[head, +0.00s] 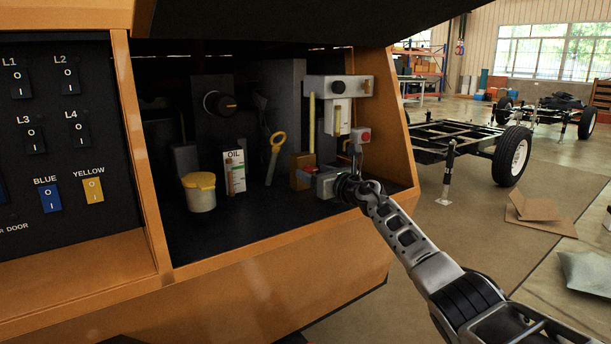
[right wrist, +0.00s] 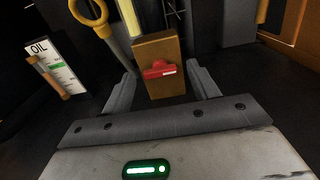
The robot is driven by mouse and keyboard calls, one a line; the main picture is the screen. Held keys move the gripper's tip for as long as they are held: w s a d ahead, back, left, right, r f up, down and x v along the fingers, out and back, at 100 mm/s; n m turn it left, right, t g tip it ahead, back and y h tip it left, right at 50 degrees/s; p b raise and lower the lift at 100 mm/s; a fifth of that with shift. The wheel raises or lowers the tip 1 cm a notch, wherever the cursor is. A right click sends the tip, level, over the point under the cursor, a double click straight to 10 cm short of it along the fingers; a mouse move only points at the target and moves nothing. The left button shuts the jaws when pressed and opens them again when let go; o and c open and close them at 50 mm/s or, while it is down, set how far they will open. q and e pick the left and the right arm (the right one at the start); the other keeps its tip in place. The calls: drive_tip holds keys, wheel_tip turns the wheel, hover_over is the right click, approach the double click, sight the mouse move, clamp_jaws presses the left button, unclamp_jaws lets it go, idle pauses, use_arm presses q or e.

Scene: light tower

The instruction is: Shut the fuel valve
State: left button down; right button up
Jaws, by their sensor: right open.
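The fuel valve appears to be the brass-coloured block (head: 300,163) on the compartment floor, with a short red handle (head: 309,169) on its face. In the right wrist view the block (right wrist: 156,50) stands straight ahead and the red handle (right wrist: 159,70) lies roughly crosswise on it. My right gripper (head: 312,178) reaches in from the right, close in front of the handle. In the right wrist view its fingers (right wrist: 162,78) are apart, one on each side of the handle, with visible gaps. Whether a finger touches the block is unclear. My left gripper is out of view.
Left of the valve are a yellow-ringed dipstick (head: 277,143), an OIL gauge (head: 235,172) and a yellow-capped jar (head: 201,192). A pale box (head: 338,88) with a red-button unit hangs above right. The orange compartment side wall (head: 394,120) stands close right.

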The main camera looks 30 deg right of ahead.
drive_tip(key=shift+w, duration=0.1)
drive_tip(key=shift+c, duration=0.7)
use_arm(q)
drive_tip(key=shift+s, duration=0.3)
use_arm(e)
drive_tip(key=c, duration=0.9)
